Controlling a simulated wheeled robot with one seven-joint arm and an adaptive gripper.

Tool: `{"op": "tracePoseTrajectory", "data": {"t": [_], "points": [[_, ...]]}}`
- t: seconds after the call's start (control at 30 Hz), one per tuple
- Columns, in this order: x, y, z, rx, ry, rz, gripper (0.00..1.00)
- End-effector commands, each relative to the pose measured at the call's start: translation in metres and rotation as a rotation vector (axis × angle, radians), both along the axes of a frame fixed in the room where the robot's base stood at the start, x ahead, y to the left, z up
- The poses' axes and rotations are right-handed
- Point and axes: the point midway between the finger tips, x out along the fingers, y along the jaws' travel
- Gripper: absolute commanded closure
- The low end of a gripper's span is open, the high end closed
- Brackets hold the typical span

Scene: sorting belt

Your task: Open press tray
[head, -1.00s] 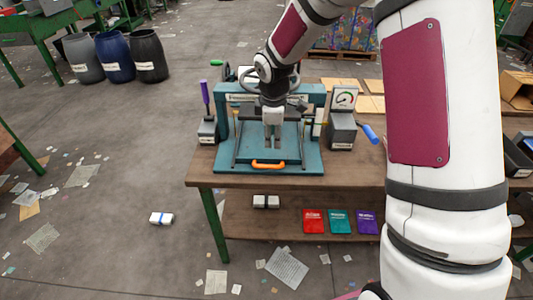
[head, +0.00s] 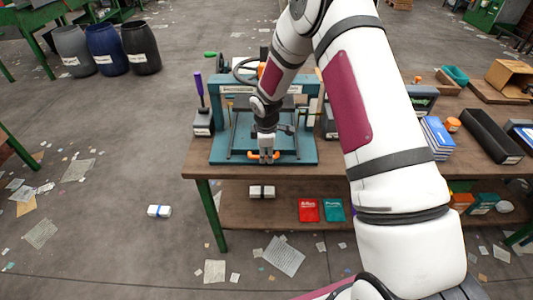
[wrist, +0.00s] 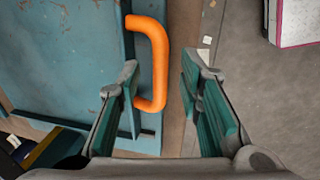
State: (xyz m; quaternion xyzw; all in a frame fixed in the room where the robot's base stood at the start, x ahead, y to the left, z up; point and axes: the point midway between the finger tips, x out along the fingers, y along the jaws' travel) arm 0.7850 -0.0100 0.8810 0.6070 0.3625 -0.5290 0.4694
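The teal press (head: 231,88) stands on the brown table, with the flat teal tray at its front. The worn teal tray surface fills the left of the wrist view (wrist: 70,50). Its orange handle (wrist: 160,50) sticks out from the tray edge; in the head view the handle (head: 278,156) shows at the front of the press, partly hidden by my fingers. My gripper (head: 266,158) points down at the handle. In the wrist view my gripper (wrist: 160,72) is open, with one finger on each side of the handle and a visible gap on the right side.
A purple-handled lever (head: 200,100) stands left of the press. Blue notebooks (head: 437,138) and a black bin (head: 490,135) lie at the table's right. A lower shelf holds red and teal packets (head: 308,210). Floor in front is open, with scattered papers.

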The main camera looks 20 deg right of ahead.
Motion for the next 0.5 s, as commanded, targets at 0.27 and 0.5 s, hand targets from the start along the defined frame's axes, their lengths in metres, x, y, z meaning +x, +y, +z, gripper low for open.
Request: {"op": "tracePoseTrajectory", "data": {"t": [0.27, 0.5], "points": [[0.0016, 0.0, -0.0098, 0.001, 0.0, 0.001, 0.67], [0.0016, -0.0002, -0.0095, 0.0, 0.0, 0.0, 0.85]]}}
